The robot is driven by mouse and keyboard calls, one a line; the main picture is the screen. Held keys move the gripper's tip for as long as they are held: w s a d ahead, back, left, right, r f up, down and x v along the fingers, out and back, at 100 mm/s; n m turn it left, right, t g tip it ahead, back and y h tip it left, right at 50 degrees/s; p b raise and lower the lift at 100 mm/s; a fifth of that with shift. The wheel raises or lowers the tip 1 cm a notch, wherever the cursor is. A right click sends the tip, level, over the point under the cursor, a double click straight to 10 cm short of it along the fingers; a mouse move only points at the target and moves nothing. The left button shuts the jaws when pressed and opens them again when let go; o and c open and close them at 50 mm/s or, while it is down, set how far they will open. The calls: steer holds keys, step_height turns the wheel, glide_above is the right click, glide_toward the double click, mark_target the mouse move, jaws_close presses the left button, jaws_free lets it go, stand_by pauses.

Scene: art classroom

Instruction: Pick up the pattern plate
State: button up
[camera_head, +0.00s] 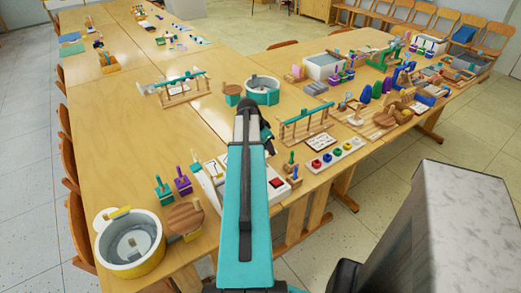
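I cannot tell for certain which thing is the pattern plate. One candidate is a flat white card with dark marks (320,143), lying on the table to the right of my arm. My teal arm reaches forward over the table. My dark gripper (268,135) is at its far end, left of the nearer card and mostly hidden behind the arm. Its fingers are too small and covered to show whether they are open or shut. I see nothing clearly held.
A round teal-and-white container (262,91) is behind my gripper. A yellow-white pot (129,243) is at the front left. The wooden table (120,130) is bare at left.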

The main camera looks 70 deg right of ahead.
steer(key=shift+s+d+f, duration=0.1)
steer(key=shift+d+f, duration=0.05)
steer(key=shift+f, duration=0.3)
steer(key=shift+c, duration=0.4)
jaws_close()
